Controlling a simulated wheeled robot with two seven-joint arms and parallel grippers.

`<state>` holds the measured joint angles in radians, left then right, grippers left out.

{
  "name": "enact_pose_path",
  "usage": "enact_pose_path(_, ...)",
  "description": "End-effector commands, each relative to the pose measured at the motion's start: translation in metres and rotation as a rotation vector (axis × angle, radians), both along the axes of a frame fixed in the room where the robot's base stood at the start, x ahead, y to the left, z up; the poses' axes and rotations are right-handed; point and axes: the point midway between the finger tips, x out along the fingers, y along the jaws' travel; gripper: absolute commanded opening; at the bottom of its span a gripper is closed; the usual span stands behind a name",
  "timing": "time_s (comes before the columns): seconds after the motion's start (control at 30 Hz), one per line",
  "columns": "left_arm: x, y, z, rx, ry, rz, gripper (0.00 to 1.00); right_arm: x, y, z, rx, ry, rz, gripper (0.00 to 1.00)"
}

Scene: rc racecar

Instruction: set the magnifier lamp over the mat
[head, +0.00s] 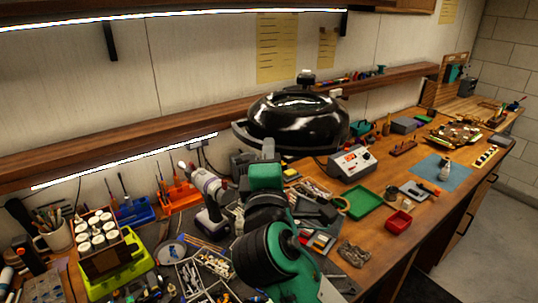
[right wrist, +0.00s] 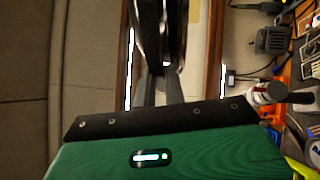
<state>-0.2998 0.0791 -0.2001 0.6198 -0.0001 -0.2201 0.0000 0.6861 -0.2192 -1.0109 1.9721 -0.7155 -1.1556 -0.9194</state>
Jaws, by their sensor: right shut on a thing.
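The magnifier lamp's glossy black round head (head: 297,120) hangs in the air above the bench, in front of the wall shelf. My right gripper (head: 268,150) is shut on its near edge from below. In the right wrist view the fingers (right wrist: 160,88) close on a dark, glossy part of the lamp (right wrist: 152,35). The blue mat (head: 457,174) lies on the bench at the right, and a small bottle stands on it. The lamp head is to the left of this mat, not above it. My left gripper is not in view.
A grey power box (head: 352,161), a green tray (head: 362,201) and a red bin (head: 398,222) stand between lamp and mat. A drill (head: 208,195), a yellow-green bottle rack (head: 112,262) and loose tools crowd the left. Little bench is clear there.

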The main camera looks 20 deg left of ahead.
Motion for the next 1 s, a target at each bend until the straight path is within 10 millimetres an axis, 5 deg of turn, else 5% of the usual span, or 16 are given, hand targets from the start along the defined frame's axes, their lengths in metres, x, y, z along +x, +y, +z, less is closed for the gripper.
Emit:
enact_pose_path(0.17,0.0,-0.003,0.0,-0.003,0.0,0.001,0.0,0.0,0.0,0.001,0.001,-0.001,-0.001,0.0)
enact_pose_path(0.2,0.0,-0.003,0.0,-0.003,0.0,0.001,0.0,0.0,-0.001,0.001,0.001,-0.001,-0.001,0.15)
enact_pose_path(0.3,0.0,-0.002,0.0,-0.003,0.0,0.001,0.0,0.0,-0.001,0.001,0.002,-0.001,-0.002,0.33)
enact_pose_path(0.67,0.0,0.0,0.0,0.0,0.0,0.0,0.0,-0.004,-0.002,-0.001,0.001,0.001,-0.001,0.33)
enact_pose_path(1.0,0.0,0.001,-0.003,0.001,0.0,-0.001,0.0,-0.065,-0.023,-0.016,0.003,0.002,0.002,0.33)
